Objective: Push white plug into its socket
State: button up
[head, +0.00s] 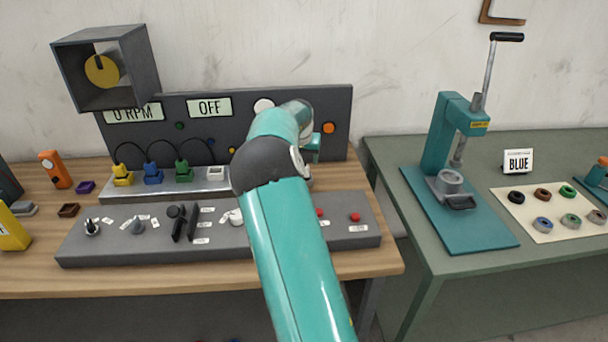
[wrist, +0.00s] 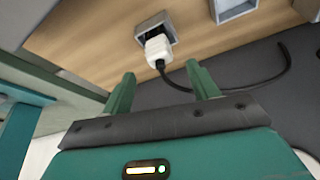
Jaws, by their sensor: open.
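The white plug (wrist: 158,48) shows in the wrist view, beyond my fingertips, with a black cord trailing right from it. It sits against the mouth of a grey metal socket (wrist: 145,23); how deep it is I cannot tell. My gripper (wrist: 162,84) is open, with its two green fingers apart and nothing between them. The plug lies ahead of the gap between the fingers, not touching them. In the head view my arm hides the white plug, its socket and most of the gripper.
Yellow (head: 122,175), blue (head: 153,174) and green (head: 184,172) plugs sit on a metal strip at the back panel (head: 226,127). A grey control console (head: 275,236) with knobs and levers stands in front. A teal press (head: 453,190) stands on the right table.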

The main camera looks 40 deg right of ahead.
jog(key=shift+x, duration=3.05)
jog(key=shift+w+r, duration=0.1)
jog(key=c, duration=1.1)
